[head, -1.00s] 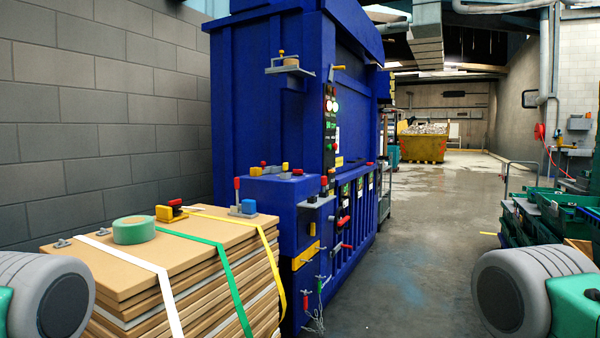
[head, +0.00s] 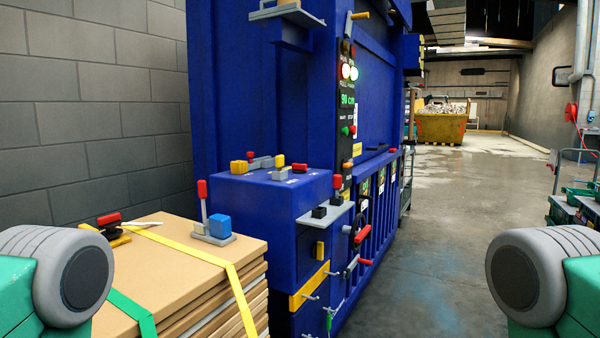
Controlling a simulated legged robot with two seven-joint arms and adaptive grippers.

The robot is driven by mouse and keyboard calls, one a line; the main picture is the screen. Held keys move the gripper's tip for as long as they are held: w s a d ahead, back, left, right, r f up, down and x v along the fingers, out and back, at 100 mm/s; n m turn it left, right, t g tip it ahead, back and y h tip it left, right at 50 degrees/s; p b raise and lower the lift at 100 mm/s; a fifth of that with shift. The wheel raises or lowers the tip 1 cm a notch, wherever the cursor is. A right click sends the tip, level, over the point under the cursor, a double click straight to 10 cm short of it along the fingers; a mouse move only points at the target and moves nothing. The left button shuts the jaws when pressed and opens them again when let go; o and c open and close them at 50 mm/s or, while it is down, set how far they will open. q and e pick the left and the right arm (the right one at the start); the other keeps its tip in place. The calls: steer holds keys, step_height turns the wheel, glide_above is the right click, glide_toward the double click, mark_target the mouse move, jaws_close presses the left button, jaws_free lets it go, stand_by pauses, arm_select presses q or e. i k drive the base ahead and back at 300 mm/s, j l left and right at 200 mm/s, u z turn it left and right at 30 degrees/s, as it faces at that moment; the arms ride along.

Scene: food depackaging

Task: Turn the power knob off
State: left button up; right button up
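A tall blue machine (head: 245,110) stands ahead. A narrow control panel (head: 347,112) on its front edge carries lit lamps, a green number display and small red and green buttons. A yellow-tipped lever (head: 359,16) sits above the panel. A red handle (head: 361,236) sticks out lower down. I cannot tell which of these is the power knob. Rounded grey and green parts of my arms show at both lower corners, but neither gripper is in view.
A strapped cardboard stack (head: 190,262) stands at the lower left, with a red-handled tool (head: 108,220) and a red and blue fixture (head: 212,222) on it. Green crates (head: 578,205) are at the right. The concrete floor (head: 440,230) between is clear. A yellow skip (head: 440,128) stands far back.

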mark_target(298, 168)
steer(key=i+l, duration=0.35)
steer(key=i, duration=0.15)
steer(key=i+l+u, duration=0.1)
steer(key=i+l, duration=0.25)
steer(key=i, duration=0.1)
